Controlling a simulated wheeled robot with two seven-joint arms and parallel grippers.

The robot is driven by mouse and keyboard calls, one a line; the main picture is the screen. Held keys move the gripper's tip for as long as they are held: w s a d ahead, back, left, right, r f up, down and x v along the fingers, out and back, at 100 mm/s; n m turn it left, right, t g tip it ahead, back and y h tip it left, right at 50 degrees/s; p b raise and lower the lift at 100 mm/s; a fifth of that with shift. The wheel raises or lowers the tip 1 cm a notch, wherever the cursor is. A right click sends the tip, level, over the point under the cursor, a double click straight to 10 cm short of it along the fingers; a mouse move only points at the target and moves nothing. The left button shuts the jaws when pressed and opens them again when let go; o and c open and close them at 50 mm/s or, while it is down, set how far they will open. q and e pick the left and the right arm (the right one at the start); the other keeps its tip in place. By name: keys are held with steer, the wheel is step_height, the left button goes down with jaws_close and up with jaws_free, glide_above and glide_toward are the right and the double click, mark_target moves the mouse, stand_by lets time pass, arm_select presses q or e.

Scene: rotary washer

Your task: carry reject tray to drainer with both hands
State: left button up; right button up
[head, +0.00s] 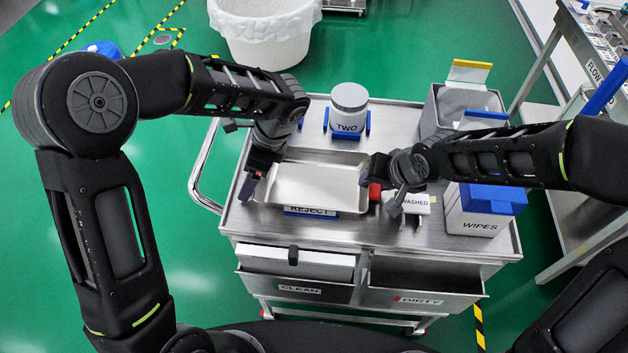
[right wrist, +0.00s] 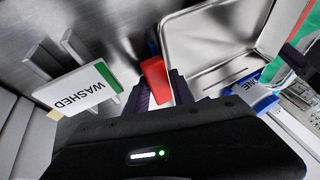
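The reject tray (head: 312,188) is a shallow rectangular metal tray on the trolley top, behind the REJECT label (head: 310,211). It also shows in the right wrist view (right wrist: 215,45). My left gripper (head: 250,186) is at the tray's left edge; its finger gap is not clear. My right gripper (head: 376,180) is at the tray's right side. In the right wrist view its two dark fingers (right wrist: 160,92) are apart, with a red block (right wrist: 154,80) showing between and beyond them; the tray wall is beside the right finger. I cannot pick out a drainer for certain.
On the trolley (head: 235,215) stand a jar marked TWO (head: 348,105) behind the tray, a WASHED sign (head: 418,203) to its right, a WIPES box (head: 482,208) and a metal bin (head: 440,110). A white-lined bin (head: 268,35) stands behind on green floor.

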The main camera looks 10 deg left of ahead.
arm_select(q)
steer(key=c, duration=0.6)
arm_select(e)
jaws_close()
arm_select(q)
steer(key=c, duration=1.3)
